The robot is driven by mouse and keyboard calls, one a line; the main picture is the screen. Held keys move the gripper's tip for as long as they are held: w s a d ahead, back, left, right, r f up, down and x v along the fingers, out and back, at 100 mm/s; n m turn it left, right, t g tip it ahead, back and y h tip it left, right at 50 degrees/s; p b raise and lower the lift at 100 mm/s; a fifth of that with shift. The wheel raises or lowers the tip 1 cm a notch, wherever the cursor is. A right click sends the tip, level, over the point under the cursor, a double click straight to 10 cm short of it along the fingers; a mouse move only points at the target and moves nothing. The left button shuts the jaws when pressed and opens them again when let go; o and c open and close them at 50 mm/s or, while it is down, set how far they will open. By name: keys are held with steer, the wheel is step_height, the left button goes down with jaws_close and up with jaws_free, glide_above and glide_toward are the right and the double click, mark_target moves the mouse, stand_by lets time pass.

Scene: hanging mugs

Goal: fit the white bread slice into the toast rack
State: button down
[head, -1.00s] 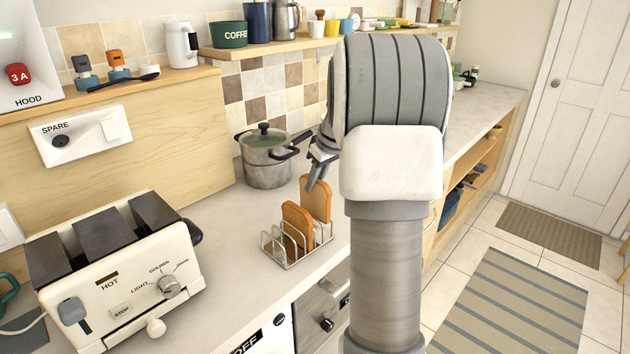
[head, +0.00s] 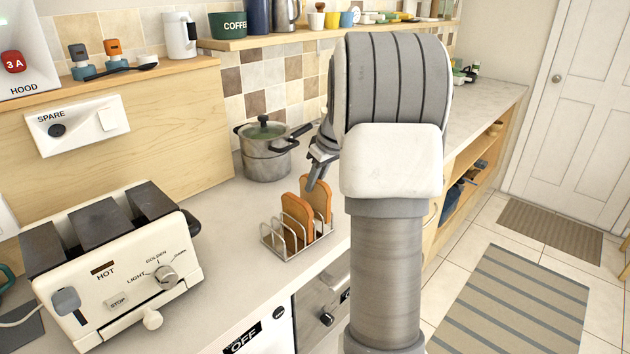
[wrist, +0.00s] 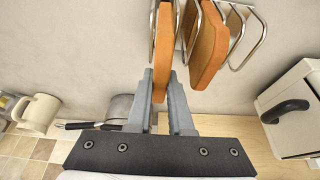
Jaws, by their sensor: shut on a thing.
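Two brown-crusted bread slices are at the wire toast rack (head: 323,233) on the counter. My gripper (head: 318,178) is shut on the farther slice (head: 318,203), at its upper edge. In the wrist view my gripper (wrist: 161,92) has its fingers on either side of this slice (wrist: 163,48), which is edge-on, with rack wires beside it. The nearer slice (head: 293,222) stands in the rack; in the wrist view it is to the right (wrist: 206,47). I cannot tell which slice is white bread, or whether the held one touches the rack's bottom.
A cream toaster (head: 120,270) stands at the left of the counter. A lidded steel pot (head: 266,160) stands behind the rack, close to my gripper. A wooden ledge runs along the back. Bare counter lies between toaster and rack.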

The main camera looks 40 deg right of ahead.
steer(key=shift+f+b, duration=1)
steer(key=shift+f, duration=0.35)
steer(key=c, duration=0.7)
jaws_free()
steer(key=shift+r, duration=0.1)
steer(key=shift+c, duration=0.2)
steer(key=p+v, duration=0.2)
steer(key=v, duration=1.5)
steer(key=shift+r+p, duration=0.25)
steer(key=shift+p, duration=0.05)
